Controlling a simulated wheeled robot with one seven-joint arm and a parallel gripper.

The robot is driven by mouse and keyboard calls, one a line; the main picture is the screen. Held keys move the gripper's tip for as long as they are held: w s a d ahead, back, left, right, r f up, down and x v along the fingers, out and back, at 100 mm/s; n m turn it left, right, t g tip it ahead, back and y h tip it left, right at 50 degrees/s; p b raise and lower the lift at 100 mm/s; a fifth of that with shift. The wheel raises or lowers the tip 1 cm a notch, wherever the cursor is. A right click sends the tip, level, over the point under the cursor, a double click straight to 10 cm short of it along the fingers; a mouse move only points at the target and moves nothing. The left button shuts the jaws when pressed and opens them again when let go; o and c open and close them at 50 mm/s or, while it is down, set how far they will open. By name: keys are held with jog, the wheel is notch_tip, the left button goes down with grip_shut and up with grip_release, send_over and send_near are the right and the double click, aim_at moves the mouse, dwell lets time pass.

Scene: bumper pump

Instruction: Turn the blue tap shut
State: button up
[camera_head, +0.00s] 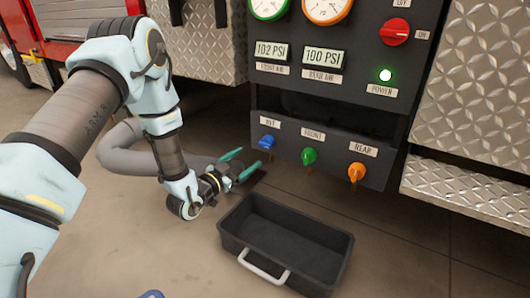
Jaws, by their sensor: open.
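The blue tap (266,142) sits on the lower dark panel, at the left end of a row, under a white label. A green tap (309,156) under a label reading FRONT and an orange tap (356,172) under a label reading REAR are to its right. My gripper (243,164) is open and empty, its two teal fingers spread, just below and left of the blue tap. The fingers look apart from the tap, though the exact gap in depth is hard to tell.
A black tray (239,236) with a grey handle stands on the floor below the panel. A red switch (394,31), a lit green power light (385,75) and two gauges are higher up. Diamond-plate metal (465,195) borders the right. A grey hose (121,152) lies behind my arm.

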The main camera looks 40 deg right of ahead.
aim_at(262, 146)
jog(key=d+b, duration=0.1)
jog(key=d, duration=0.1)
jog(key=w+d+b, duration=0.1)
jog(key=d, duration=0.2)
jog(key=d+b, duration=0.1)
jog(key=d, duration=0.2)
jog(key=shift+w+d, duration=0.2)
jog(key=shift+w, duration=0.1)
jog(key=shift+w+d+r+b, duration=0.1)
jog(key=shift+w+d+b, duration=0.15)
jog(key=shift+d, duration=0.45)
jog(key=shift+s, duration=0.1)
jog(key=c, duration=1.3)
